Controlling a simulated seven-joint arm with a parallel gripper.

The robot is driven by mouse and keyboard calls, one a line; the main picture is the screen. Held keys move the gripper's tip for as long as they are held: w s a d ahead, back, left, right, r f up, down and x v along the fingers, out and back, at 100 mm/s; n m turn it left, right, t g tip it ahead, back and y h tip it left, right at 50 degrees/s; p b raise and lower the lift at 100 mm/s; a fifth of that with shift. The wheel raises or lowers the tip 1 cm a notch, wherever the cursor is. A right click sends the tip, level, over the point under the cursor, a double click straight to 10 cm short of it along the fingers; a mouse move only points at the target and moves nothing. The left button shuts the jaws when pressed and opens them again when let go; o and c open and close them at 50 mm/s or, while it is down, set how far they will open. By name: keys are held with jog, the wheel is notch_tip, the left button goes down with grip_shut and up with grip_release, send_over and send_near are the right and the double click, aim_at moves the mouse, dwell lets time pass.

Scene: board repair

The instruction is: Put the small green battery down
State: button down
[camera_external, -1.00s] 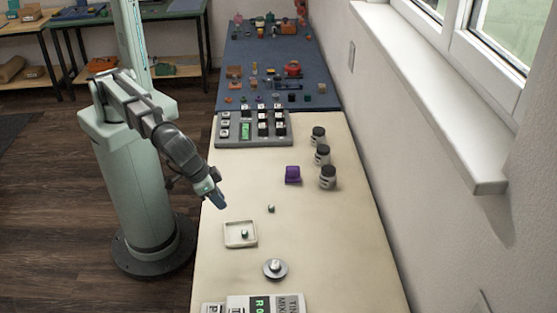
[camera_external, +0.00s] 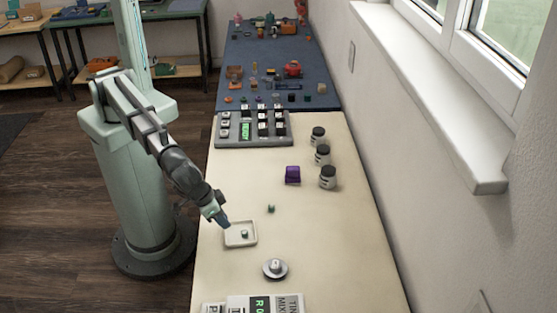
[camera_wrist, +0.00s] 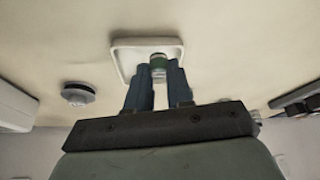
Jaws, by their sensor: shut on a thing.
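My gripper (camera_external: 225,223) is over the left edge of the small white tray (camera_external: 228,243) on the cream table. In the wrist view its two blue fingers (camera_wrist: 159,74) are shut on the small green battery (camera_wrist: 158,66), a short cylinder with a pale end. Behind it is the tray (camera_wrist: 122,61). In the external view the held battery is too small to make out at the fingertips. A small green and white piece (camera_external: 244,234) lies in the tray there. Another small green piece (camera_external: 271,209) stands on the table behind the tray.
A round grey dish with a white knob (camera_external: 275,268) is in front of the tray. A grey button panel (camera_external: 254,141) is behind. The table between is mostly clear.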

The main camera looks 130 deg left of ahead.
jog(key=shift+f, duration=0.7)
jog(key=shift+f, duration=0.1)
jog(key=c, duration=1)
grip_release()
jog(key=v, duration=1.2)
